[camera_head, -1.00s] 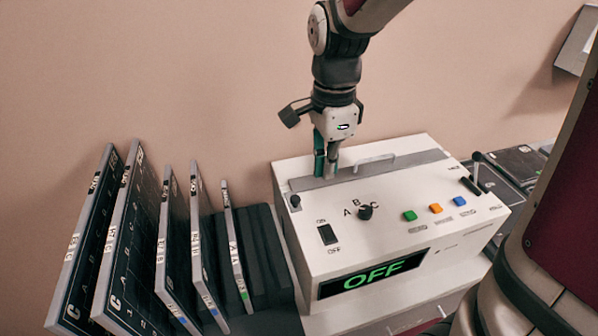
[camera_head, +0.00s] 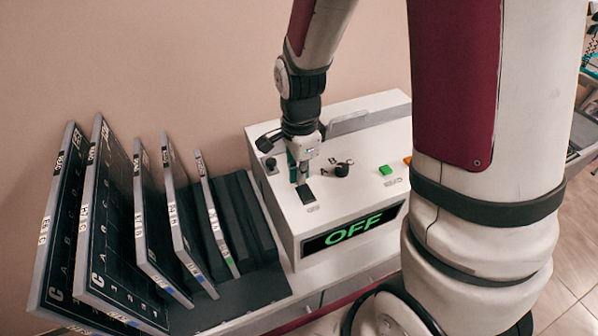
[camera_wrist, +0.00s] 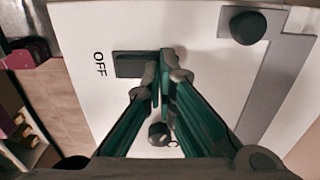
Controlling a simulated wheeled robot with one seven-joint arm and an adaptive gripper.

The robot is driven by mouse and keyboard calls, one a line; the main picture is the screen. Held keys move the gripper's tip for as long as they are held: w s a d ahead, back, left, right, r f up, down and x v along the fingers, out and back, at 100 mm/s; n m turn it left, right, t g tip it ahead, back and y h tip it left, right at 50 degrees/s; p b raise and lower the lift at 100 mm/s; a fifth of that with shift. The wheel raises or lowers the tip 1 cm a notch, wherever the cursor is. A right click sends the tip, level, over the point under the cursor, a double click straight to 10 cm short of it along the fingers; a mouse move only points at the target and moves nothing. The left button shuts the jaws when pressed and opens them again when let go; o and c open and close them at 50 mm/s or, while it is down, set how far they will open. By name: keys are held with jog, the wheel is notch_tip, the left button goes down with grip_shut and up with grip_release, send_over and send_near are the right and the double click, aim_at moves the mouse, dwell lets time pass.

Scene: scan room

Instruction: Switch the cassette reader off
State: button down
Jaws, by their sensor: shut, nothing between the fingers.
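The cassette reader (camera_head: 283,225) is a white box against the wall. Its front display (camera_head: 352,230) shows "OFF" in green. The dark rocker switch (camera_head: 306,194) is on its sloped top, and it also shows in the wrist view (camera_wrist: 130,65) beside the label "OFF". My gripper (camera_head: 299,182) is shut and empty, pointing down at the switch. In the wrist view the fingertips (camera_wrist: 165,72) are at the end of the switch away from the "OFF" label and overlap it; I cannot tell whether they touch. My arm hides the reader's right part.
A black selector knob (camera_head: 342,170) is right of the gripper, with a green button (camera_head: 385,170) farther right. A small black knob (camera_head: 271,163) is on the left. Several cassettes (camera_head: 125,220) stand in a dark rack at left.

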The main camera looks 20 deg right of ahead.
jog(key=shift+f, duration=0.2)
jog(key=shift+w+f+g, duration=0.15)
jog(key=shift+f+g, duration=0.25)
jog(key=shift+g, duration=0.1)
jog(key=shift+r, duration=0.2)
jog(key=shift+r+p, duration=0.5)
jog(key=shift+r, duration=0.2)
jog(key=shift+r, duration=0.15)
notch_tip(320, 180, up, 12)
jog(key=shift+w, duration=0.35)
